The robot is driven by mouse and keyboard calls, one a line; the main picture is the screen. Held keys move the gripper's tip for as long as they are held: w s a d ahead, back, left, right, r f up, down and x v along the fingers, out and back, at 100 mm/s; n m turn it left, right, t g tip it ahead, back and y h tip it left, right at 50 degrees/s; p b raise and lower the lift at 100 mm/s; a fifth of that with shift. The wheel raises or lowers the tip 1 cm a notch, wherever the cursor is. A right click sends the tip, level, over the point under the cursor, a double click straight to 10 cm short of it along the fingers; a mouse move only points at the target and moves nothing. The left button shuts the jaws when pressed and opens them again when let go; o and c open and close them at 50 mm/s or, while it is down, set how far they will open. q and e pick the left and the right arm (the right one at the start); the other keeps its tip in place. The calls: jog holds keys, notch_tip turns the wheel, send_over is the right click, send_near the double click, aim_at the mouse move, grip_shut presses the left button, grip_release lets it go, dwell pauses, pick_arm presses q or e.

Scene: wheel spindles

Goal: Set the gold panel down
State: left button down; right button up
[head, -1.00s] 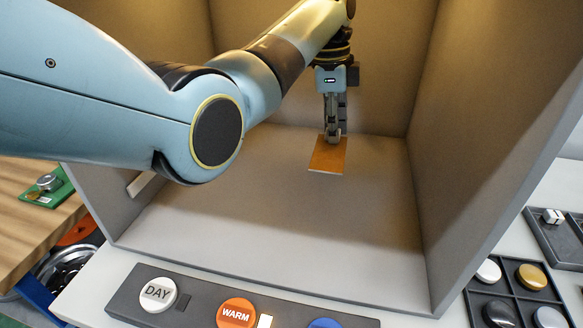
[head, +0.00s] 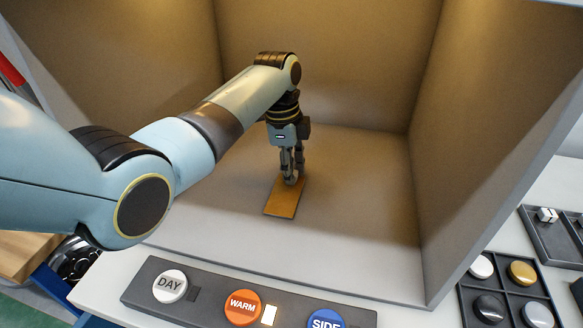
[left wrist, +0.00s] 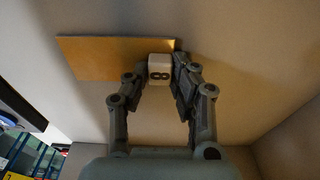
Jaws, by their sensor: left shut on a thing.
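The gold panel (head: 285,199), a flat orange-gold rectangle, is at the floor of the grey booth (head: 360,200), near its middle. I cannot tell whether it touches the floor. My left gripper (head: 292,179) points down at the panel's far end. In the left wrist view, the panel (left wrist: 105,57) extends to the left of the fingers. There my left gripper (left wrist: 159,75) is shut on a white block marked 8 (left wrist: 159,69) at the panel's end; the block seems to be the panel's grip. My right gripper is in neither view.
Booth walls stand at the left, back and right (head: 490,130). A dark button bar with DAY (head: 170,286), WARM (head: 243,307) and SIDE (head: 326,319) lies in front. A dark tray of round discs (head: 508,300) is at the right. Booth floor around the panel is clear.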

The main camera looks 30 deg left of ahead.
pick_arm(q)
jog(key=c, duration=1.1)
grip_release()
notch_tip(320, 180, up, 12)
jog(key=a, duration=0.1)
jog(key=shift+s+a+b, duration=0.15)
jog(key=shift+a+b, duration=0.05)
jog(key=shift+b, duration=0.15)
jog(key=shift+f, duration=0.1)
